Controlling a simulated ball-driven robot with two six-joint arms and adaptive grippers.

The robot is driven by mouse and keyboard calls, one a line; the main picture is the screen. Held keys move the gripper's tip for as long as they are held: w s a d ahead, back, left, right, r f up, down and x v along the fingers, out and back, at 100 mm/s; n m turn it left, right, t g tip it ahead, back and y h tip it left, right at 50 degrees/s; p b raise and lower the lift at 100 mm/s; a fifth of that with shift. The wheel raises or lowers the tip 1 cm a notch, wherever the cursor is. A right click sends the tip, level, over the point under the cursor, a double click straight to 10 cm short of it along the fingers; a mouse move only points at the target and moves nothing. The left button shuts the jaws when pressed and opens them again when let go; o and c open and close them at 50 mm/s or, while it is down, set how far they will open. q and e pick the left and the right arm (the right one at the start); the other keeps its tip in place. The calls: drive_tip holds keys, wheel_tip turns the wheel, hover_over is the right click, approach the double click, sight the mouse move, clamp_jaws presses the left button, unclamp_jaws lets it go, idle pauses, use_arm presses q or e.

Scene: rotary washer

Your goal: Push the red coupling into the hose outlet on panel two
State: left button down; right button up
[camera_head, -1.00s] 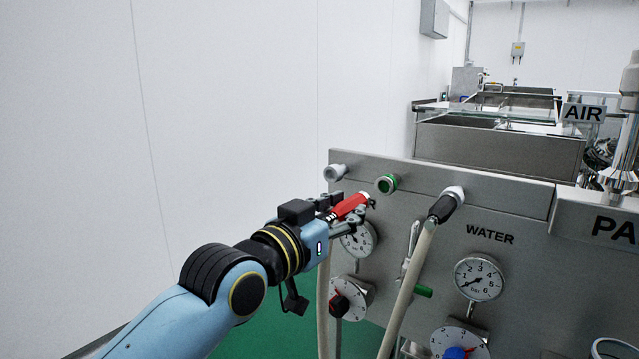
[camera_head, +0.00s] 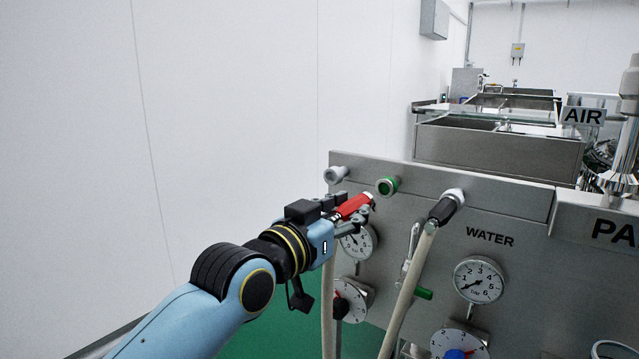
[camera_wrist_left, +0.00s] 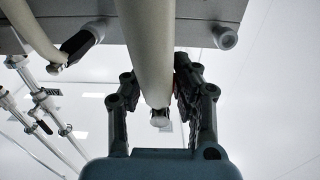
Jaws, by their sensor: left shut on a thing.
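The red coupling (camera_head: 352,206) is held in my left gripper (camera_head: 358,215) in the head view, with its silver tip pointing up and right. The gripper is shut on it. A pale hose (camera_head: 327,312) hangs below it. In the left wrist view the hose (camera_wrist_left: 150,45) runs between the two fingers (camera_wrist_left: 158,105) and hides most of the coupling. On the steel panel (camera_head: 490,190), a green-ringed round fitting (camera_head: 387,187) lies just above and right of the coupling tip, apart from it. A grey fitting (camera_head: 335,174) is at the panel's upper left. My right gripper is not seen.
A black coupling (camera_head: 446,207) with its own hose (camera_head: 407,292) sits in the panel, right of the green-ringed fitting. Gauges (camera_head: 479,280), dials (camera_head: 459,345) and a green-handled valve (camera_head: 423,293) are below. White wall stands at left.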

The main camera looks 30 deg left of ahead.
sight(366, 201)
use_arm(q)
drive_tip(key=shift+w+d+b, duration=0.2)
drive_tip(key=shift+w+b, duration=0.2)
drive_tip(key=shift+w, duration=1.95)
drive_tip(key=shift+p, duration=0.6)
drive_tip(key=shift+w, duration=0.7)
drive_tip(key=c, duration=1)
unclamp_jaws()
drive_tip(key=shift+o, duration=0.2)
